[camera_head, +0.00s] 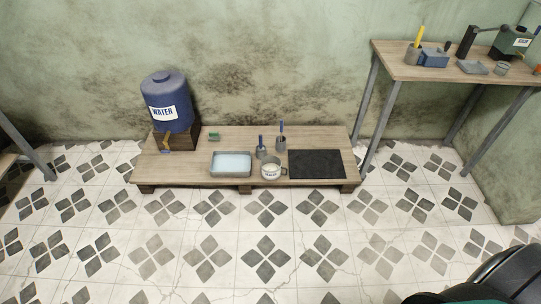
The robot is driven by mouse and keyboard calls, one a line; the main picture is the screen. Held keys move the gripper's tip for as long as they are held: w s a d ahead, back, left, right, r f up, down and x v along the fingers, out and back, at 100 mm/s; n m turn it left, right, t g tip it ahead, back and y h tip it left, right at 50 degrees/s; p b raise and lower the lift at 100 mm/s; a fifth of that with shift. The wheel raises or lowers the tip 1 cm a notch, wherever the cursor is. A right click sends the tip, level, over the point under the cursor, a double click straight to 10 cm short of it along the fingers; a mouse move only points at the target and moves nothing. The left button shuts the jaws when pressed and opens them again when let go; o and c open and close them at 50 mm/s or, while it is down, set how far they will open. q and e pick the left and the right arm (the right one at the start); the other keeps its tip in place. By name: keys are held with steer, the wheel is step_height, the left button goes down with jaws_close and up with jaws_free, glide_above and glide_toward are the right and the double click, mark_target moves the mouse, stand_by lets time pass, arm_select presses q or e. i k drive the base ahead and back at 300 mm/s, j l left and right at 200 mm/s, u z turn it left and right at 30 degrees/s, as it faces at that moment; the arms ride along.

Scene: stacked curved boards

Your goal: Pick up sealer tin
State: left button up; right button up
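The sealer tin (270,172) is a small grey tin with a pale label reading "SEALER" and a whitish top. It stands upright near the front edge of a low wooden platform (190,178), between a tray of pale blue liquid (231,164) and a flat black mat (317,164). Neither of my grippers shows in the head view. A dark rounded part at the bottom right corner looks like my own body.
A blue water barrel (166,105) sits on a wooden crate (178,138) at the platform's left. Two small grey cups with blue-handled tools (281,143) (261,153) stand behind the tin. A workbench (440,66) holding tools is at the right. The tiled floor in front is clear.

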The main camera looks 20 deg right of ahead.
mark_target(272, 167)
steer(key=i+j+z, duration=0.1)
steer(key=i+z, duration=0.35)
steer(key=i+j+z, duration=0.3)
steer(key=i+z, duration=0.2)
steer(key=i+j+z, duration=0.3)
steer(key=z, duration=0.15)
steer(key=j, duration=0.1)
